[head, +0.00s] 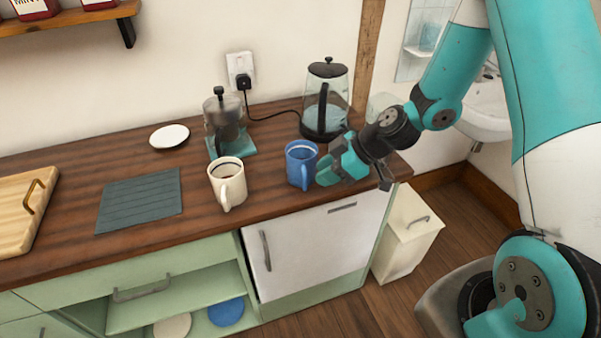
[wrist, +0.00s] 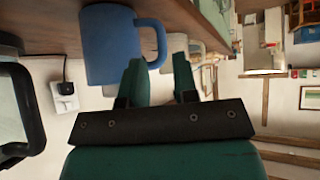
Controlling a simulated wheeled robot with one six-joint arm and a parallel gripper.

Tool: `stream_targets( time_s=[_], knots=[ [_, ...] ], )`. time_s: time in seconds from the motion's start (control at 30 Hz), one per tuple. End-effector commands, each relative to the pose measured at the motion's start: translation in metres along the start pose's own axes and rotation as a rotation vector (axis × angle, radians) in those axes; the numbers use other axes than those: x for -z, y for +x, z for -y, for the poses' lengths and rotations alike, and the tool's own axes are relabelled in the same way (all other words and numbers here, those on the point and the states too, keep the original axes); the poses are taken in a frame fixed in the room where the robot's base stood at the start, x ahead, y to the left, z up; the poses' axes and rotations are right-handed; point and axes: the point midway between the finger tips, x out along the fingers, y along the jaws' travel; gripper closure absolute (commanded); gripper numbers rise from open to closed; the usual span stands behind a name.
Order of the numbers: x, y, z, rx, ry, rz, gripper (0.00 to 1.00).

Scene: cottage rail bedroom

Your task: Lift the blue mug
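The blue mug (head: 299,160) stands upright on the wooden counter, near its front edge, with dark contents showing inside. Its handle faces the front. My gripper (head: 331,161) is just to the right of the mug, reaching in from the right. I cannot tell whether a finger touches the handle.
A cream mug (head: 228,183) stands close to the left of the blue one. A French press (head: 224,125) and a glass kettle (head: 326,100) stand behind. A grey mat (head: 140,200) and cutting board (head: 22,208) lie farther left.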

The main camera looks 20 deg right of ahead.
Motion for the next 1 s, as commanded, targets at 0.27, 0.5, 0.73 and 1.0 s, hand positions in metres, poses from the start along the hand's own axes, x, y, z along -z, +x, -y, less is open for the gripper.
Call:
stream_targets(
  time_s=[0.27,0.5,0.73,1.0],
  knots=[
    [-0.005,0.026,0.001,0.004,0.000,0.000,0.73],
    [-0.005,0.054,0.000,0.000,0.000,-0.001,0.73],
    [-0.004,0.053,0.000,-0.001,0.001,0.000,0.84],
    [-0.003,0.053,-0.001,-0.001,0.000,-0.002,1.00]
  ],
)
